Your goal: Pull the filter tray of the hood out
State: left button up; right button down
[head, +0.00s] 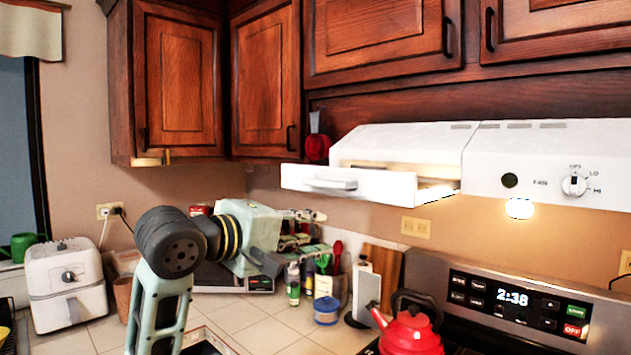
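The white range hood (545,160) hangs under the upper cabinets on the right. Its white filter tray (390,187) has a front panel with a handle (330,183), standing out from the hood body at its left part. A lit gap shows at the panel's right end, so the tray looks at least partly out. My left gripper (318,233) is below and left of the handle, apart from it, pointing right. Its fingers look spread with nothing held, though the clutter behind blurs their outline. My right gripper is not in view.
A red kettle (410,332) stands on the stove below the hood. Bottles and utensils (318,280) crowd the counter behind my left gripper. A white air fryer (65,283) stands at left. A red object (317,148) shows behind the tray. Space before the handle looks clear.

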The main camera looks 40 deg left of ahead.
aim_at(323, 184)
pick_arm(q)
jog(key=s+r+n+t, duration=0.1)
jog(key=s+r+t, duration=0.1)
jog(key=s+r, duration=0.55)
jog(key=shift+n, duration=0.3)
jog(key=w+p, duration=0.1)
jog(key=w, duration=0.1)
jog(key=w+p, duration=0.1)
jog(key=w, duration=0.1)
jog(key=w+d+p, duration=0.1)
jog(key=w, duration=0.2)
jog(key=shift+r, duration=0.4)
jog(key=shift+w+f, duration=0.1)
jog(key=shift+w, duration=0.5)
grip_shut()
jog(key=shift+s, duration=0.1)
